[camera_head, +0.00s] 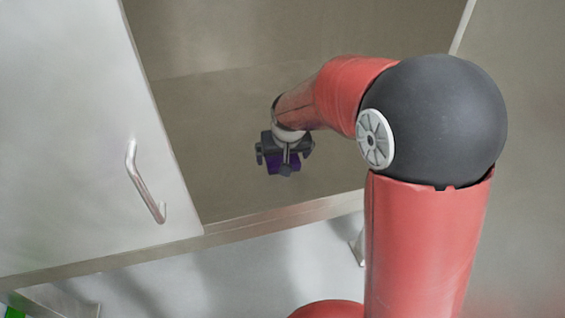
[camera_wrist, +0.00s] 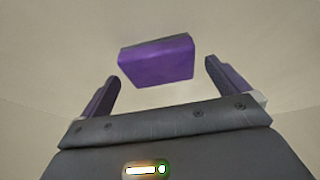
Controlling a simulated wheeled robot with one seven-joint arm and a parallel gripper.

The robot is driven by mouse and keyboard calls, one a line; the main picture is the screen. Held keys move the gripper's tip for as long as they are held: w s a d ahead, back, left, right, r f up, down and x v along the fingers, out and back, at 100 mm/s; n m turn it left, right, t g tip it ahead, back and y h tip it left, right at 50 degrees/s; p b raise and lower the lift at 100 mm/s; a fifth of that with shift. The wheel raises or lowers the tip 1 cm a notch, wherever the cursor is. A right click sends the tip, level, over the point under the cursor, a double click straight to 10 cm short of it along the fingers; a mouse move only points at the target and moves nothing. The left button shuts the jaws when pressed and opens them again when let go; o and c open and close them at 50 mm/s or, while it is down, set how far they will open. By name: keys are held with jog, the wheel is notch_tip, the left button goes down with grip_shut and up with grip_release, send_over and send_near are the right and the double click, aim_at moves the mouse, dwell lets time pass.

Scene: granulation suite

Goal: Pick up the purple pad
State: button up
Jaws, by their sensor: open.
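The purple pad (camera_wrist: 157,64) is a small block with a purple face and a dark grey top edge. In the wrist view it sits ahead of my gripper (camera_wrist: 160,88), between the lines of its two fingers but a little beyond their tips. The fingers are apart and nothing is held between them. In the head view my gripper (camera_head: 285,160) is inside the open cabinet, and the purple pad (camera_head: 282,162) shows only partly, mostly hidden behind it.
The cabinet's left door (camera_head: 85,130) has a metal handle (camera_head: 143,182) and stands to the left of the opening. The cabinet's front edge (camera_head: 280,216) runs below my arm. The cabinet floor around the pad looks bare.

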jog(key=shift+x, duration=1.05)
jog(key=c, duration=0.9)
jog(key=shift+r, duration=0.15)
notch_tip(320, 180, up, 20)
jog(key=p, duration=0.2)
jog(key=shift+p, duration=0.4)
